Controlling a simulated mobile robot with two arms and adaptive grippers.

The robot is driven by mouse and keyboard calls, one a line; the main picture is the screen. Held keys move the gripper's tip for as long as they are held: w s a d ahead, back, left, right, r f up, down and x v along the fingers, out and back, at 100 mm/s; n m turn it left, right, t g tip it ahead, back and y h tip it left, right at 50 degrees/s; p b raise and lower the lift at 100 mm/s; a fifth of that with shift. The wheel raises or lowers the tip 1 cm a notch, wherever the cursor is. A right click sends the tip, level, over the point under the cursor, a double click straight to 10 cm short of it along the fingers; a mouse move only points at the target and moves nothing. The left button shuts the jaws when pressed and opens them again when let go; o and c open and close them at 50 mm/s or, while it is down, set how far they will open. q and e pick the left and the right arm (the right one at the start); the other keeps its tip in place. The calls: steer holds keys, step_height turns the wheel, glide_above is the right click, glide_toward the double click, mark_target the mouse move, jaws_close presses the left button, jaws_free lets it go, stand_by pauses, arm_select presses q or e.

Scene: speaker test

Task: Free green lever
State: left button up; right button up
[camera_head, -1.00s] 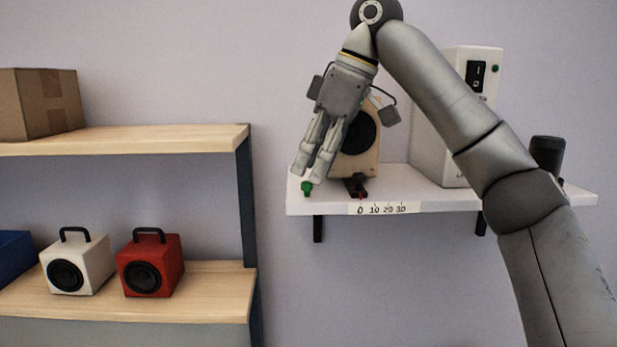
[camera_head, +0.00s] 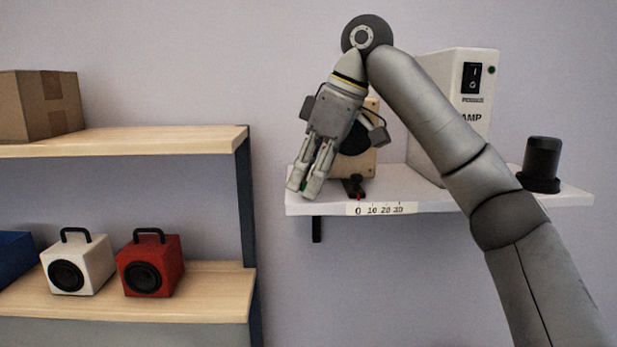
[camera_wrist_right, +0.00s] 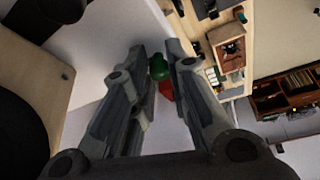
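The green lever shows in the wrist view (camera_wrist_right: 158,68) as a green knob with a red part (camera_wrist_right: 166,91) below it. My right gripper (camera_head: 302,190) points down at the left front end of the white wall shelf (camera_head: 420,188), its fingers apart on either side of the lever. I cannot tell whether they touch it. In the head view the fingers hide nearly all of the lever. A wooden speaker (camera_head: 370,165) with a black cone stands on the shelf behind the gripper, partly hidden. My left gripper is not in view.
A black slider with a red pointer (camera_head: 359,196) sits at 0 on the shelf's scale (camera_head: 384,209). A white amp box (camera_head: 455,75) and black cylinder (camera_head: 541,165) stand right. Wooden shelving (camera_head: 190,143) at left holds a carton (camera_head: 40,105), white speaker (camera_head: 88,252) and red speaker (camera_head: 165,252).

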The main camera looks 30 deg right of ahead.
steer(key=shift+a, duration=0.15)
jaws_close()
steer(key=m, duration=0.1)
steer(key=a+m+h, duration=0.1)
steer(key=m, duration=0.1)
steer(key=shift+w+t, duration=0.3)
steer(key=shift+t, duration=0.1)
steer(key=m, duration=0.2)
steer(key=w+a+m+h, duration=0.1)
steer(key=shift+m, duration=0.4)
steer(key=m+h, duration=0.1)
steer(key=w+m, duration=0.1)
steer(key=m, duration=0.1)
steer(key=shift+w+a+t+h, duration=0.15)
steer(key=shift+a+t+h, duration=0.15)
steer(key=shift+h, duration=0.1)
steer(key=shift+w+a+m+h, duration=0.1)
steer(key=shift+w+m+h, duration=0.25)
steer(key=shift+m, duration=0.65)
steer(key=shift+w+m+h, duration=0.35)
steer(key=shift+m, duration=0.65)
steer(key=o, duration=0.8)
jaws_free()
steer(key=shift+w, duration=0.1)
steer(key=shift+r, duration=0.1)
